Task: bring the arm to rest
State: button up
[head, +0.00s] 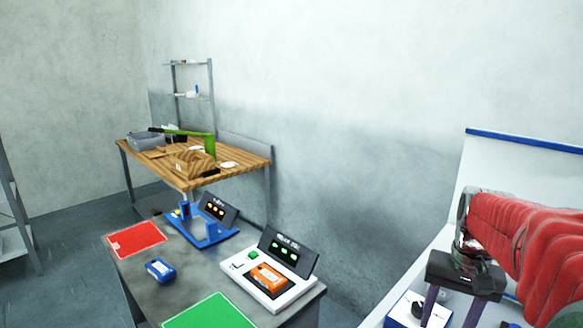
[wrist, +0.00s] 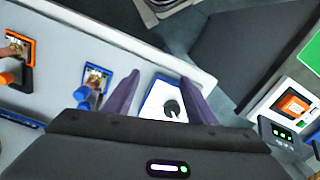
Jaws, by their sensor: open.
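My gripper (head: 437,306) is at the lower right in the head view, at the end of my red-sleeved arm. It is above a white bench or belt surface (head: 432,267). In the wrist view my gripper (wrist: 158,82) has its two purple fingers spread apart, with nothing between the tips. A white and blue box (wrist: 153,106) with a dark round part lies below and between the fingers; I cannot tell how far below.
Left of my arm, a grey table holds a red mat (head: 136,239), a blue device (head: 160,270), a green mat (head: 208,314), a blue stand (head: 205,232) and a white tester (head: 255,285) with an orange device (head: 268,278). A wooden workbench (head: 235,153) stands behind.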

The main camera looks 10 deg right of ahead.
jog(key=s+a+n+t, duration=0.2)
jog(key=s+a+n, duration=0.1)
jog(key=a, duration=0.7)
jog(key=s+a+r+n+t, duration=0.1)
jog(key=s+a+n+t, duration=0.2)
jog(key=a, duration=0.8)
jog(key=shift+s+n, duration=0.5)
jog(key=shift+s, duration=0.65)
jog(key=shift+a+r, duration=0.1)
jog(key=shift+c, duration=0.4)
